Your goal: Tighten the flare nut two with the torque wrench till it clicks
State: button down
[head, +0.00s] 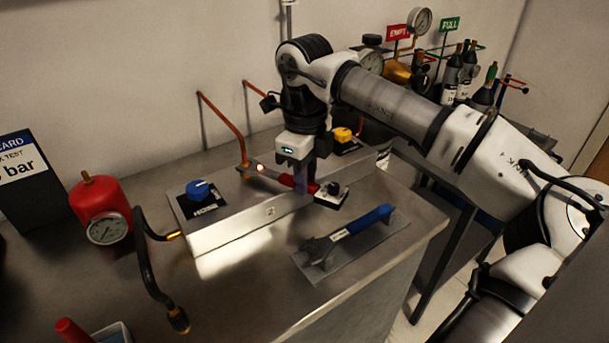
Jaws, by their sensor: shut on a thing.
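A wrench with a blue handle (371,219) and a grey open-ended head lies on a grey plate (335,268) in front of the block, apart from my gripper. A copper pipe (222,125) comes down to a brass fitting (245,166) on the block, left of my gripper. A red light spot shows beside that fitting. I cannot tell which flare nut is number two.
The manifold block (235,232) carries a blue knob (200,190) and a yellow knob (342,135). A red gauge cylinder (100,210) and a black hose (146,265) stand to the left. Several bottles (453,75) stand behind my arm.

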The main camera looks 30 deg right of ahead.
jog(key=shift+w+d+n+p, duration=0.3)
jog(key=shift+w+d+n, duration=0.2)
jog(key=shift+d+n, duration=0.25)
jog(key=shift+s, duration=0.1)
dwell(0.5)
jog(key=shift+s+d, duration=0.75)
jog(key=shift+s, duration=0.2)
jog(key=shift+s+d, duration=0.7)
jog(key=shift+s, duration=0.25)
jog(key=shift+r, duration=0.1)
jog(key=shift+r+p, duration=1.35)
jog(key=shift+r, duration=0.85)
jog(key=shift+f, duration=0.1)
